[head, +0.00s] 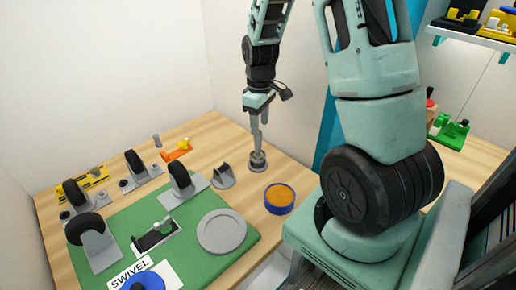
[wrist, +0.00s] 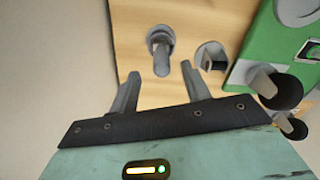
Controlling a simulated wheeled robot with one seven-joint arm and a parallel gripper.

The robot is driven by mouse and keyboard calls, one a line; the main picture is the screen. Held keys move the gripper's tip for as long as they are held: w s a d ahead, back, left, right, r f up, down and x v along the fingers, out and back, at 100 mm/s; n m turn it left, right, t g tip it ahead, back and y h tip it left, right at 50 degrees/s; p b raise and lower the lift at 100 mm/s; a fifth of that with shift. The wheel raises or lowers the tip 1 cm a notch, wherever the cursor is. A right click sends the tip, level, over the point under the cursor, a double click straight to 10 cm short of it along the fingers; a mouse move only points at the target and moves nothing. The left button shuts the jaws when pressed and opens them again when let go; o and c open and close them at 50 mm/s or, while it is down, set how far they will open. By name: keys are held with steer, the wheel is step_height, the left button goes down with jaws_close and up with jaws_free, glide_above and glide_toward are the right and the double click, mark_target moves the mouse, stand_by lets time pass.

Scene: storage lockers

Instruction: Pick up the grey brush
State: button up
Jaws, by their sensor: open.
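The grey brush (head: 258,161) appears to be the round grey piece with an upright handle near the back edge of the wooden table, right of centre. In the wrist view the brush (wrist: 161,46) shows a round base and a handle pointing toward my gripper. My gripper (head: 262,120) is above it, pointing down. In the wrist view my gripper (wrist: 160,72) has its two fingers apart, with the handle end seen between the fingertips. I cannot tell whether the fingers are at the handle's height. Nothing is held.
A grey bracket (head: 223,177) stands left of the brush, and a blue-rimmed round dish (head: 279,197) lies to the right. A green board (head: 205,262) with a grey disc (head: 222,230) and several casters fills the table's front. A white wall (head: 105,70) rises behind.

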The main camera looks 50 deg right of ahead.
mark_target(258, 139)
steer(key=shift+w+a+f+p, duration=0.15)
steer(key=shift+f+p, duration=0.15)
steer(key=shift+f, duration=1.35)
steer(key=shift+w+f+p, duration=0.1)
steer(key=shift+f+p, duration=0.2)
steer(key=shift+f, duration=1.35)
jaws_close()
